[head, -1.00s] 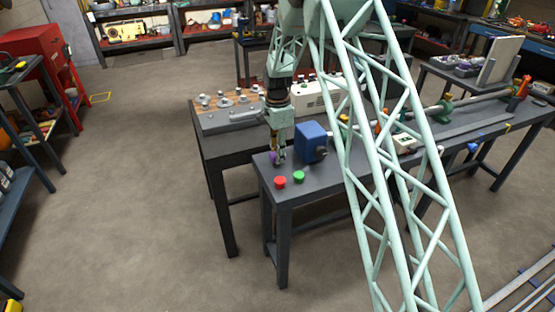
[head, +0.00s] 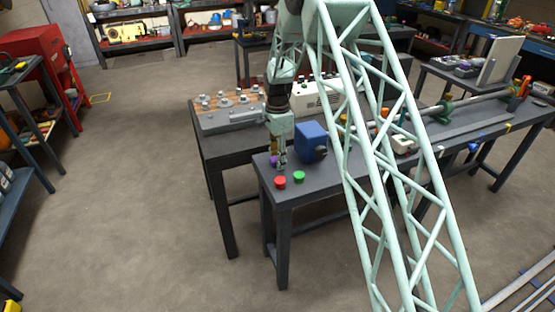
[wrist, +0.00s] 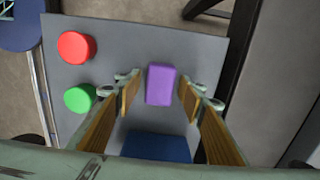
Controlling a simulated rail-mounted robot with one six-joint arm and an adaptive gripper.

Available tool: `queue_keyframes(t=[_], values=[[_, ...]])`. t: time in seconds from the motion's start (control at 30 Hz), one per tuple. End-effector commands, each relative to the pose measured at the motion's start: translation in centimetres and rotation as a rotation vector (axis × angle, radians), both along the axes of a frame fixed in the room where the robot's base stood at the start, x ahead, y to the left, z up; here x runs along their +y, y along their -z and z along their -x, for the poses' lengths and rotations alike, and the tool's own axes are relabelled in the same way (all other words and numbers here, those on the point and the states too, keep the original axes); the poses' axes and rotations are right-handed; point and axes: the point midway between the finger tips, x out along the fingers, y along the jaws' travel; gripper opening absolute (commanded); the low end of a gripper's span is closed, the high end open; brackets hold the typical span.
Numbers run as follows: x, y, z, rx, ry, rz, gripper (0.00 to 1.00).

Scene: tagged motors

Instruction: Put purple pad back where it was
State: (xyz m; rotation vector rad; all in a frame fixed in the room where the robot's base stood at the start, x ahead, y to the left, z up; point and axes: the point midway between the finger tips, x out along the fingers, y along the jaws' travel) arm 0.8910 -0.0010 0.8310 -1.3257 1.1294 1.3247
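The purple pad (wrist: 160,85) lies on the grey bench top (wrist: 150,40) in the wrist view, between the tips of my open gripper (wrist: 158,92). A gap shows on each side of the pad, so the fingers do not clasp it. In the head view my gripper (head: 278,163) points down at the bench's near left end, and the purple pad (head: 273,161) is mostly hidden behind it.
A red button (head: 280,181) and a green button (head: 299,176) stand beside the gripper near the bench's front corner. A blue motor box (head: 311,142) stands close on the right.

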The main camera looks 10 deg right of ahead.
Motion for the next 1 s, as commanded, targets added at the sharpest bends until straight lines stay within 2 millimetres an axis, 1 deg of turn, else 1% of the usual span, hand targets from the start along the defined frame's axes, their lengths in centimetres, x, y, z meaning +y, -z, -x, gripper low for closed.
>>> queue_keyframes(t=[0.27,0.47,0.67,1.0], values=[[0.0,-0.1,0.0,0.0,0.0,0.0,0.37],[0.0,-0.9,0.0,-0.001,0.0,0.0,0.37],[0.0,-2.9,-0.1,-0.002,0.0,0.0,0.37],[0.0,-7.8,0.0,-0.001,0.0,0.0,0.37]])
